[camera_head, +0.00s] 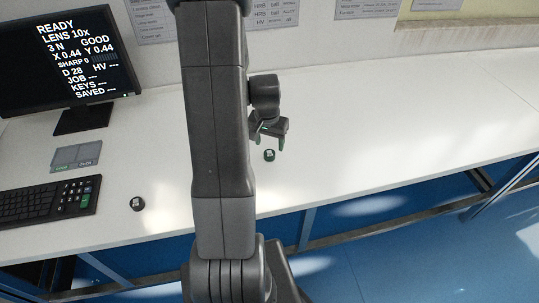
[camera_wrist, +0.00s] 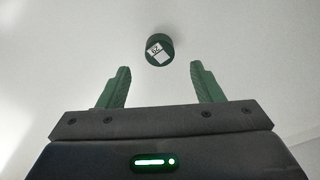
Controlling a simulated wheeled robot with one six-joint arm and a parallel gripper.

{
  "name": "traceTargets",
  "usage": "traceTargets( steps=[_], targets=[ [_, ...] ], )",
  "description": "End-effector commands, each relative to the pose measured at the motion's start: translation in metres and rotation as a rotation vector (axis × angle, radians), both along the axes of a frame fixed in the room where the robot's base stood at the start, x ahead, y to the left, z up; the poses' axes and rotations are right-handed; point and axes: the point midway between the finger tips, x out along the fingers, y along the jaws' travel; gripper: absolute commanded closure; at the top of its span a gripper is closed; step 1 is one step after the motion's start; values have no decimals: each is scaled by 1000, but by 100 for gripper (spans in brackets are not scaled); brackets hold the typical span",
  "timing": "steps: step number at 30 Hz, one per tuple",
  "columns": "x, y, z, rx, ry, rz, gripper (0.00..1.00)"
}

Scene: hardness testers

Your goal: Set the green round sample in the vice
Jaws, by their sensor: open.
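The green round sample (camera_wrist: 160,48) lies on the white bench, with a white label on its top. In the head view the sample (camera_head: 269,155) is just below my gripper's fingers. My gripper (camera_head: 269,134) is open and empty. In the wrist view its two green fingertips (camera_wrist: 159,80) are spread apart, and the sample is ahead of them, centred between them and not touching either. No vice shows in either view; my arm hides part of the bench.
A monitor (camera_head: 66,58), a keyboard (camera_head: 48,201) and a small grey pad (camera_head: 76,156) are on the left of the bench. A dark round piece (camera_head: 137,204) lies near the front edge. The bench top (camera_head: 400,110) to the right is clear.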

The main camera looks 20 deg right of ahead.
Motion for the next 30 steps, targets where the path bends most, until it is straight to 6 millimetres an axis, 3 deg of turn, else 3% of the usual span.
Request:
traceTargets(
  steps=[9,20,27,30],
  targets=[
    [-1,1,-38,1,3,1,40],
    [0,0,-44,0,0,1,40],
    [0,0,-44,0,0,1,87],
    [0,0,-44,0,0,1,93]
  ],
)
